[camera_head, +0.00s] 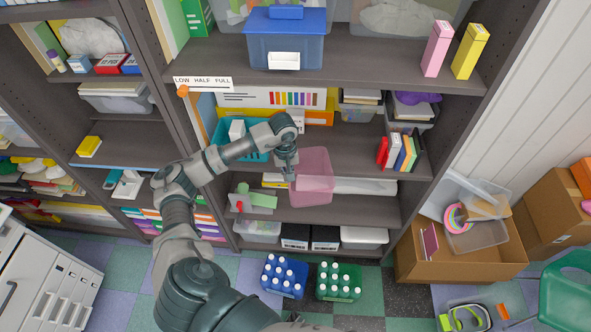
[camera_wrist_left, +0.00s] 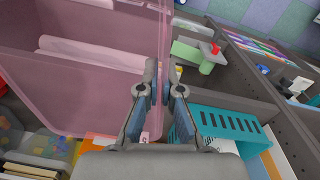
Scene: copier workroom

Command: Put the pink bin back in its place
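The pink bin (camera_head: 314,176) is translucent and sits in front of the middle shelves in the head view, overlapping a shelf edge. It fills the upper left of the left wrist view (camera_wrist_left: 90,85). My left gripper (camera_head: 287,172) is at the bin's left side. In the left wrist view its fingers (camera_wrist_left: 160,75) lie on either side of the bin's wall, pinching it. The bin appears held off the shelf, though its underside is hidden. My right gripper is not in view.
A teal basket (camera_head: 256,152) stands left of the bin on the shelf, with books (camera_head: 398,153) to the right. Below are a green item (camera_head: 258,199) and a white lidded box (camera_head: 364,186). Blue (camera_head: 285,276) and green (camera_head: 339,282) bottle crates stand on the floor.

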